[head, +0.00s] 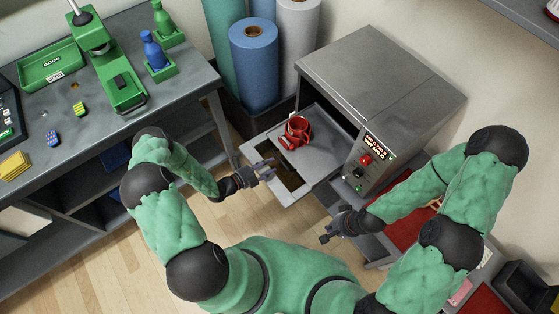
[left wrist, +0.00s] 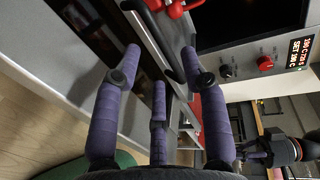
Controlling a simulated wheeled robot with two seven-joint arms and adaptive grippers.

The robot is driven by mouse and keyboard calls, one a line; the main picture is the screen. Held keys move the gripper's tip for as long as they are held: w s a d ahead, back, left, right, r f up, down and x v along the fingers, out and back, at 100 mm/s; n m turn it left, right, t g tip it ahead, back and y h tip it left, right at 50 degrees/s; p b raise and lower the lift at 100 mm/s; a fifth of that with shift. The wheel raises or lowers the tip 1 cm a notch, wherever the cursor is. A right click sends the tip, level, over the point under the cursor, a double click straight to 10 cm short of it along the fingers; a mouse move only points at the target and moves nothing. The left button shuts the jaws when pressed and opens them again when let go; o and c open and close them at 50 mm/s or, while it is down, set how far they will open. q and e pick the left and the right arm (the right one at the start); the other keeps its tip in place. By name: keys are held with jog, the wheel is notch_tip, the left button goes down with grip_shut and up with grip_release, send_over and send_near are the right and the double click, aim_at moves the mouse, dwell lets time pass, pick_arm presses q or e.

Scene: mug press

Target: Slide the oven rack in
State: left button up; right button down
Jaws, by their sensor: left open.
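The oven (head: 375,90) is a grey metal box with its front opening uncovered. Its rack (head: 328,155) is drawn out of the opening, with a red mug (head: 298,131) on it. The mug shows partly at the top of the left wrist view (left wrist: 178,8). My left gripper (head: 266,168) is open at the rack's front edge. In the left wrist view its purple fingers (left wrist: 160,55) are spread, with the rack's edge bar (left wrist: 150,35) running between them; contact cannot be told. My right gripper (head: 328,228) hangs in front of the oven, apart from the rack; its fingers are too small to judge.
The oven's control panel (head: 367,158) with a red knob and lit display is right of the opening. A workbench (head: 180,88) with a green press (head: 115,75) stands at the left. Rolls of material (head: 253,65) stand behind the rack. Floor (head: 110,270) is clear at lower left.

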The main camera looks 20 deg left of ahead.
aim_at(279, 159)
pick_arm(q)
jog(key=b+x, duration=0.1)
jog(key=x, duration=0.5)
grip_shut()
